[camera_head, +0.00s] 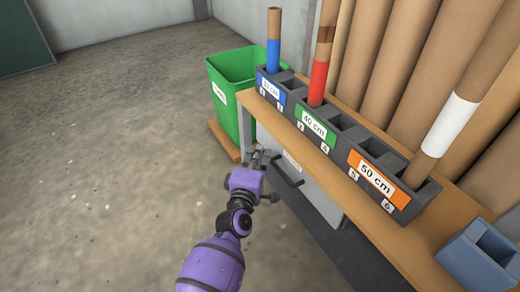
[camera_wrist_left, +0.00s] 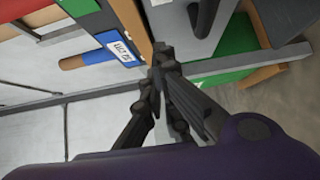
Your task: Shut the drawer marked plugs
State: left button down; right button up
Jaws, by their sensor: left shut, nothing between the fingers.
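A light grey drawer front (camera_head: 318,198) with a dark bar handle (camera_head: 287,178) is under the front edge of the wooden bench. A small white label (camera_head: 292,160) is on it, too small to read. How far the drawer stands out is hard to tell. My left gripper (camera_head: 262,158) is shut and empty, close to the far end of the drawer front, beside the handle. Whether it touches the front I cannot tell. In the left wrist view the closed fingertips (camera_wrist_left: 158,62) are near a pale panel and a dark bar. My right gripper is not in view.
On the bench (camera_head: 408,240) stands a dark rack (camera_head: 345,145) with blue, green and orange labels, holding several cardboard tubes. A green bin (camera_head: 226,95) is beyond the drawer. A blue-grey box (camera_head: 478,255) is at right. The floor (camera_head: 110,150) at left is clear.

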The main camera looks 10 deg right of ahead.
pick_arm(q)
jog(key=p+v, duration=0.3)
jog(key=v, duration=0.7)
jog(key=shift+a, duration=0.2)
